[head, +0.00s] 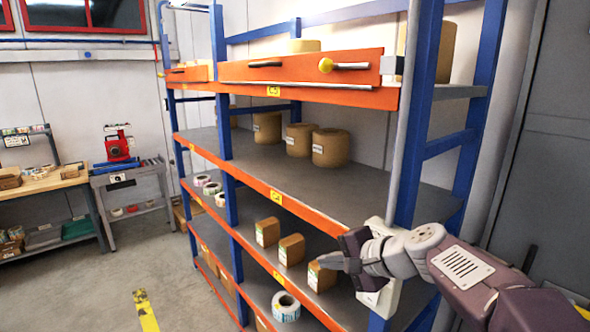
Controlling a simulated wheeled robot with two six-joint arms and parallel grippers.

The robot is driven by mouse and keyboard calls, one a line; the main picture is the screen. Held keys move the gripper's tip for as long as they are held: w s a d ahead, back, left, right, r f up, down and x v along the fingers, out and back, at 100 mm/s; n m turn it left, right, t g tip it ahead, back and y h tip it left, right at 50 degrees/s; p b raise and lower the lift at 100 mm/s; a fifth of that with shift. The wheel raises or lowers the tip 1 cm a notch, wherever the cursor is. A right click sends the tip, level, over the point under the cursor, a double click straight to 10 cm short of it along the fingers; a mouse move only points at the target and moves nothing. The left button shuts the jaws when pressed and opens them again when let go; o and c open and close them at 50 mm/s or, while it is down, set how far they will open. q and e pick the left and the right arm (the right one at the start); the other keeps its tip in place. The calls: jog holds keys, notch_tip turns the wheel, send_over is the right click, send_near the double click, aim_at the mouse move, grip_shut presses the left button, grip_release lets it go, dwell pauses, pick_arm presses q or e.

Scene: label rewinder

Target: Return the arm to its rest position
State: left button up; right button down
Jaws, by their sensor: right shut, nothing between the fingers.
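My right arm comes in from the lower right in the head view. Its gripper (328,262) is shut and empty, in front of the shelf rack (228,228) near its right blue upright. The fingers point left and overlap the view of a small brown box (321,278) on a lower shelf. I cannot tell whether they touch anything. My left gripper does not show.
Brown rolls (331,148) stand on the middle shelf, and a white label roll (286,306) lies lower. A workbench (50,182) and a red machine (118,146) stand at the far left.

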jog(key=s+d+f+n+g+h, duration=0.15)
jog(key=s+f, duration=0.25)
jog(key=f, duration=0.4)
jog(key=s+f+n+g+h, duration=0.1)
jog(key=s+f+g, duration=0.25)
jog(key=f, duration=0.35)
jog(key=s+d+f+n+g+h, duration=0.2)
jog(key=s+d+f+n+h, duration=0.2)
jog(key=s+d+f+n, duration=0.3)
jog(key=s+f+n, duration=0.1)
jog(key=s+f, duration=0.3)
jog(key=s, duration=0.2)
jog(key=shift+d+f+g, duration=0.3)
jog(key=shift+d+f, duration=0.05)
jog(key=shift+f, duration=0.05)
jog(key=shift+s, duration=0.1)
